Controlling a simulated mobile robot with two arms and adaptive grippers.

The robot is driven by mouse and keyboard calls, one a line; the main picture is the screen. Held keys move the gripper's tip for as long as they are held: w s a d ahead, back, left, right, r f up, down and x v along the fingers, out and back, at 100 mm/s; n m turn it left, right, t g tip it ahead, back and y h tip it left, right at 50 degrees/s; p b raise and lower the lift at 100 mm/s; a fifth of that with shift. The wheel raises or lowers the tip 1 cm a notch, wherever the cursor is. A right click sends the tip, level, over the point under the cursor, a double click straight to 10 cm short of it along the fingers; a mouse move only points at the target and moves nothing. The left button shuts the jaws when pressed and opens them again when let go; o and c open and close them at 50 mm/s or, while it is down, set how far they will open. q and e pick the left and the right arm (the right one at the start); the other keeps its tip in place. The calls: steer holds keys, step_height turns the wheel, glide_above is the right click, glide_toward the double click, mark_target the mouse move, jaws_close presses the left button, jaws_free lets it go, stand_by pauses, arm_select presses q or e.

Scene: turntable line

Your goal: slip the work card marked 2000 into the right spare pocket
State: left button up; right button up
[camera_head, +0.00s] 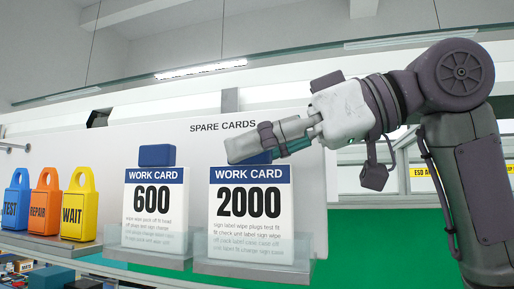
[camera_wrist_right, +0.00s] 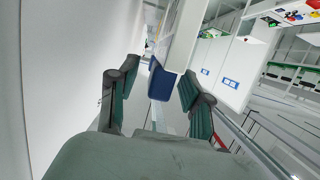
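The work card marked 2000 (camera_head: 250,212) stands upright at the right under the words SPARE CARDS, its lower part behind the clear front of the right pocket (camera_head: 252,270). Its blue top tab (camera_head: 259,158) is mostly hidden by my right gripper in the head view. My right gripper (camera_head: 262,146) is at the card's top edge. In the right wrist view, the fingers (camera_wrist_right: 158,88) are apart, with a blue tab (camera_wrist_right: 160,82) between them; a gap shows on its left side and a narrow one on its right. My left gripper is not in view.
The card marked 600 (camera_head: 153,208) stands in the left pocket (camera_head: 148,258). Blue TEST (camera_head: 17,205), orange REPAIR (camera_head: 45,205) and yellow WAIT (camera_head: 78,208) tags stand on a ledge at the left. The white panel (camera_head: 100,150) rises close behind the cards.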

steer(key=shift+d, duration=0.1)
steer(key=v, duration=1.1)
steer(key=shift+d, duration=0.35)
steer(key=shift+s+r, duration=0.1)
